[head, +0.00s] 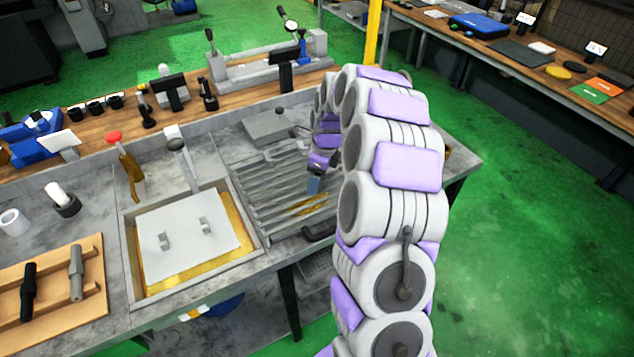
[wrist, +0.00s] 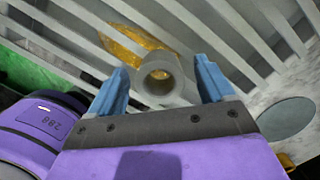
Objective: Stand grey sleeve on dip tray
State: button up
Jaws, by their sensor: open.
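The grey sleeve (wrist: 158,78) shows in the wrist view with its round open end facing the camera. It appears upright over the slatted tray (wrist: 225,40), with a yellow patch (wrist: 135,45) behind it. My gripper (wrist: 160,88) is open, with one blue finger on each side of the sleeve and visible gaps between. In the head view, my gripper (head: 314,185) is low over the slatted tray (head: 262,172), and the sleeve cannot be made out there. The sleeve's lower end is hidden, so its contact with the slats cannot be told.
Left of the slatted tray is a basin of yellow liquid (head: 243,238) with a white plate (head: 188,235). A grey block (head: 268,125) lies behind the slats. A wooden stand (head: 60,290) with two shafts and a white ring (head: 13,222) are farther left.

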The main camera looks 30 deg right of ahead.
jog(key=shift+f, duration=0.35)
jog(key=shift+d+r, duration=0.1)
jog(key=shift+c, duration=0.7)
grip_shut()
